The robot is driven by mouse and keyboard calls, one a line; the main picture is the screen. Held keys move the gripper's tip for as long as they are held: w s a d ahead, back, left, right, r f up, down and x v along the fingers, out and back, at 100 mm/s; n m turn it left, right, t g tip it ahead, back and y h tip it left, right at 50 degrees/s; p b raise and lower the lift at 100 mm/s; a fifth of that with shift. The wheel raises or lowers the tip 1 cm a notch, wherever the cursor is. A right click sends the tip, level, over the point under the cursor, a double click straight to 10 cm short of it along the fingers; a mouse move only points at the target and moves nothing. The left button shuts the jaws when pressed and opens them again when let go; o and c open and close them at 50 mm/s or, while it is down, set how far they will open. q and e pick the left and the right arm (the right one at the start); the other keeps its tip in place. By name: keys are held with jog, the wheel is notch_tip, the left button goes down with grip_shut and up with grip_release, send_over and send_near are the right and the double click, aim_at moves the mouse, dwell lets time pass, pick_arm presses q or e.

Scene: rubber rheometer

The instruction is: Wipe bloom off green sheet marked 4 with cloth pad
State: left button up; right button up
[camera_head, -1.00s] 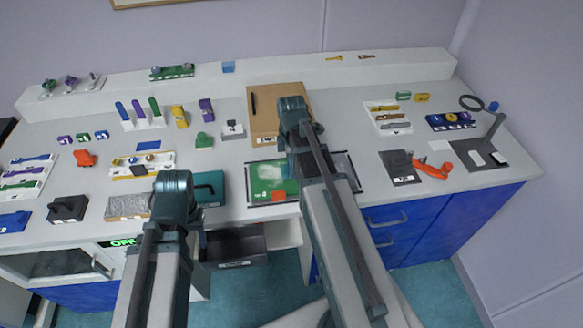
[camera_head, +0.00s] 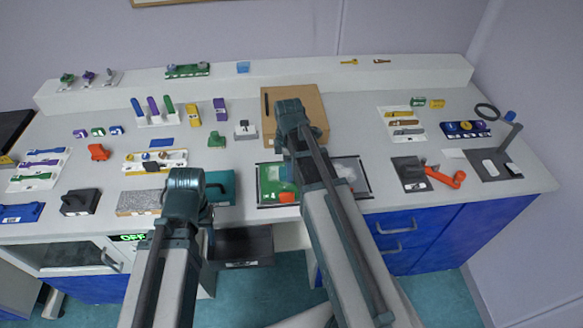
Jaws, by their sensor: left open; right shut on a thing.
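The green sheet (camera_head: 268,187) lies in a dark-edged frame (camera_head: 258,206) at the front middle of the bench. A pale bloom patch (camera_head: 273,173) shows on its upper part; no number is legible. An orange piece (camera_head: 286,197) lies at the sheet's lower edge. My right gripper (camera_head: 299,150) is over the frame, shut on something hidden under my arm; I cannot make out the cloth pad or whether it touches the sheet. My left gripper (camera_head: 207,214) is open near the bench's front edge, by the teal box (camera_head: 220,187), its fingers mostly hidden.
A brown board (camera_head: 315,105) lies behind the frame. A dark grey block (camera_head: 410,172) and an orange tool (camera_head: 446,178) are to its right. A speckled block (camera_head: 138,202) and black block (camera_head: 80,202) stand left. An open dark drawer (camera_head: 243,247) is below the bench edge.

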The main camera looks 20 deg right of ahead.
aim_at(267, 174)
jog(key=shift+w+a, duration=0.2)
jog(key=shift+a, duration=0.65)
jog(key=shift+w+a, duration=0.2)
jog(key=shift+a, duration=0.65)
jog(key=shift+w+a, duration=0.3)
jog(key=shift+a, duration=0.65)
jog(key=shift+w+a, duration=0.3)
jog(key=shift+a, duration=0.6)
jog(key=shift+w+d, duration=0.1)
jog(key=shift+w+d+f, duration=0.1)
jog(key=shift+w+d, duration=0.05)
jog(key=shift+w, duration=0.4)
jog(key=shift+d, duration=0.1)
jog(key=shift+d, duration=0.1)
jog(key=shift+s+d, duration=0.25)
jog(key=shift+d, duration=0.65)
jog(key=shift+s+d, duration=0.25)
jog(key=shift+d, duration=0.65)
